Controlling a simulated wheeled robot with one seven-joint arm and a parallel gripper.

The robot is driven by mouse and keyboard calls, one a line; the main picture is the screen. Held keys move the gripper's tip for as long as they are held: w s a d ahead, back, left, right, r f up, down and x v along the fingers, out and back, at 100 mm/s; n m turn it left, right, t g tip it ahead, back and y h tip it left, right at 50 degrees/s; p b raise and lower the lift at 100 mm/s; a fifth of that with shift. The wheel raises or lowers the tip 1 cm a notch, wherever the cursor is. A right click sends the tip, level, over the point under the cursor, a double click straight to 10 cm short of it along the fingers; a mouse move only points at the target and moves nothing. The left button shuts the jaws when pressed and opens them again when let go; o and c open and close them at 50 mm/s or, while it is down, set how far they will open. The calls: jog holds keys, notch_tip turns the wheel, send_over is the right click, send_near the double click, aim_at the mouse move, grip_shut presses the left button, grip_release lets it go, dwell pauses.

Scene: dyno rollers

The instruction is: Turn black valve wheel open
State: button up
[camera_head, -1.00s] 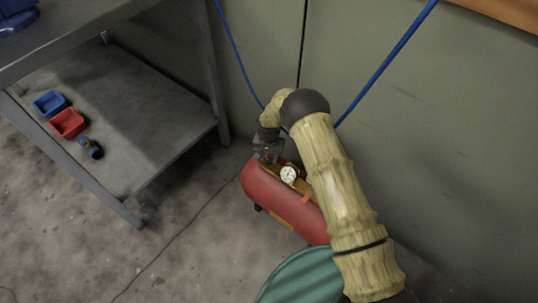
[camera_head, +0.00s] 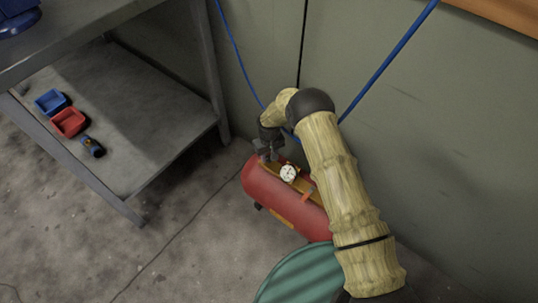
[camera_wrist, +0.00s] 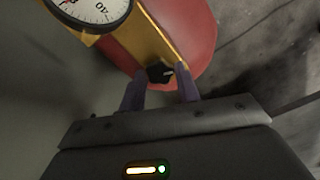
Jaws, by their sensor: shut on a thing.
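The black valve wheel (camera_wrist: 159,72) shows in the wrist view on the yellow top plate of a red tank, between the tips of my two fingers. My gripper (camera_wrist: 161,78) is shut on the wheel, and its fingers reach it from both sides. In the head view my gripper (camera_head: 267,152) is at the left end of the red compressor tank (camera_head: 288,205), and the wheel is hidden there. A white gauge (camera_head: 288,173) stands beside it on the top plate; the gauge also shows in the wrist view (camera_wrist: 95,8).
A green drum (camera_head: 298,275) stands in front of the tank. A grey shelf (camera_head: 150,120) at left holds a blue bin (camera_head: 51,101), a red bin (camera_head: 69,122) and a small blue-and-black item (camera_head: 92,146). Blue hoses (camera_head: 388,62) hang by the wall. A cable crosses the floor.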

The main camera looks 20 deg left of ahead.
aim_at(269, 158)
jog(key=shift+d, duration=0.1)
jog(key=o, duration=1)
jog(key=shift+c, duration=0.2)
notch_tip(269, 158, up, 17)
jog(key=p, duration=0.4)
jog(key=shift+r+p, duration=0.15)
jog(key=shift+p, duration=0.2)
